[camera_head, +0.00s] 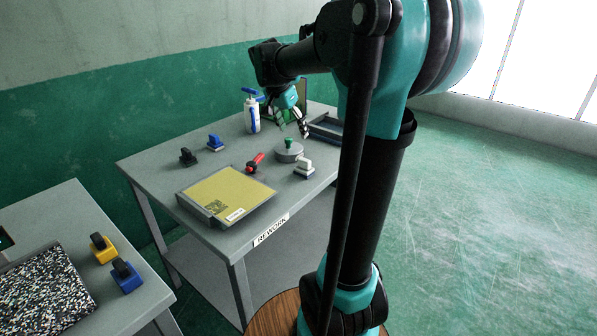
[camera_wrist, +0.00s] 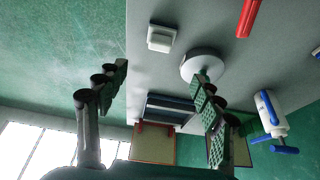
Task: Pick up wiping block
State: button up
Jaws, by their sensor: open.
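Several small handled blocks are in view, and I cannot tell for certain which is the wiping block. A white block with a pale handle (camera_head: 304,168) sits near the right edge of the rework table; it also shows in the wrist view (camera_wrist: 161,38), beyond the fingertips. A blue-handled block (camera_head: 215,142) and a black-handled block (camera_head: 188,156) stand at the table's left. My gripper (camera_head: 293,124) is open and empty above the table's back part.
A grey disc with a green knob (camera_head: 289,150) and a red-handled tool (camera_head: 255,162) lie near the white block. A spray bottle (camera_head: 252,113) and blue-grey tray (camera_head: 326,130) are behind. A yellow panel (camera_head: 228,192) fills the front. Yellow (camera_head: 103,247) and blue (camera_head: 126,276) blocks are on another table.

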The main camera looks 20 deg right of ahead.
send_near(304, 159)
jog(key=x, duration=0.4)
jog(key=shift+f, duration=0.35)
jog(key=shift+x, duration=2.9)
jog(key=shift+d, duration=0.1)
jog(key=c, duration=1.4)
jog(key=shift+r, duration=0.15)
notch_tip(304, 159, up, 20)
jog(key=shift+f, duration=0.1)
